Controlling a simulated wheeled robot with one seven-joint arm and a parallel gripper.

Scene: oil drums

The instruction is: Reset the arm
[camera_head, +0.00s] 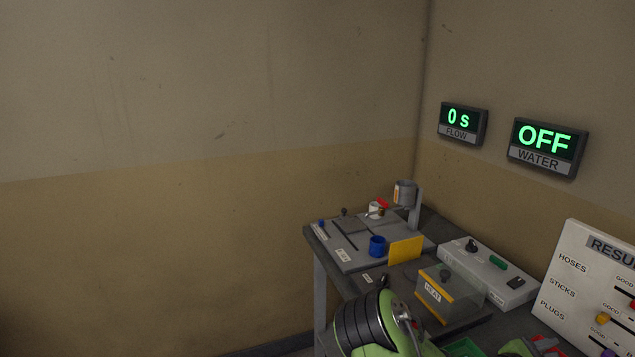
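A green and black part of my arm shows at the bottom centre, in front of the workbench (344,283). It hides part of the bench's near side. My gripper's fingers cannot be made out in this view.
On the bench are a blue cup (377,246), a yellow plate (405,250), a grey container on a stand (404,193), a HEAT box (446,292) and a switch panel (488,273). A results board (575,270) stands right. Wall displays read "0 s" FLOW (462,123) and "OFF" WATER (546,146).

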